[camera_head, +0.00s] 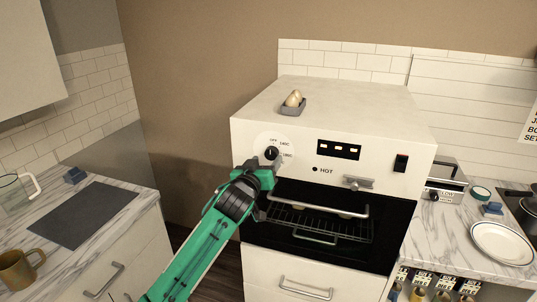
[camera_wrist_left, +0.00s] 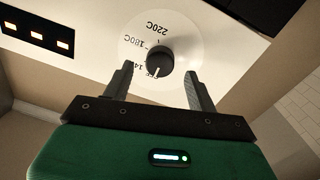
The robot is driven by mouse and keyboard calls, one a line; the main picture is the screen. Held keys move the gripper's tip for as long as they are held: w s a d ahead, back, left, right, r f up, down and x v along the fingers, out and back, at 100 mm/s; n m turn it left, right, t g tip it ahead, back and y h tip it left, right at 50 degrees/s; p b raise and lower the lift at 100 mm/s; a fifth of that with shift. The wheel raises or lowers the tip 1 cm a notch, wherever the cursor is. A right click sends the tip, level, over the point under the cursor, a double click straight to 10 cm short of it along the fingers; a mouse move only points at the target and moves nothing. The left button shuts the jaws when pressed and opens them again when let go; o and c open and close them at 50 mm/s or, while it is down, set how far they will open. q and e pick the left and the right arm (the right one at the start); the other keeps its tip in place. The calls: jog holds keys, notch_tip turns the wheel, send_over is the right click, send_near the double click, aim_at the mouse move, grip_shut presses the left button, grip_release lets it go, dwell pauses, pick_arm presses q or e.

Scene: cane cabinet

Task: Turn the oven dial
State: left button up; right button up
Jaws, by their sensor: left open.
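The oven dial (camera_head: 271,153) is a round black knob on a white disc with temperature marks, at the upper left of the oven's (camera_head: 375,180) front panel. My left gripper (camera_head: 260,167) is just below and in front of it in the head view. In the left wrist view the dial (camera_wrist_left: 159,59) lies ahead, between the lines of the two open fingers (camera_wrist_left: 158,82). The dial's white mark points toward the "OFF" and "140" labels in the wrist view. My right gripper is not seen.
Counters with a mug (camera_head: 18,268) and a plate (camera_head: 502,243) flank the oven.

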aim_at(270, 156)
pick_arm(q)
jog(key=shift+p+x, duration=0.3)
jog(key=shift+x, duration=1.25)
jog(key=c, duration=1)
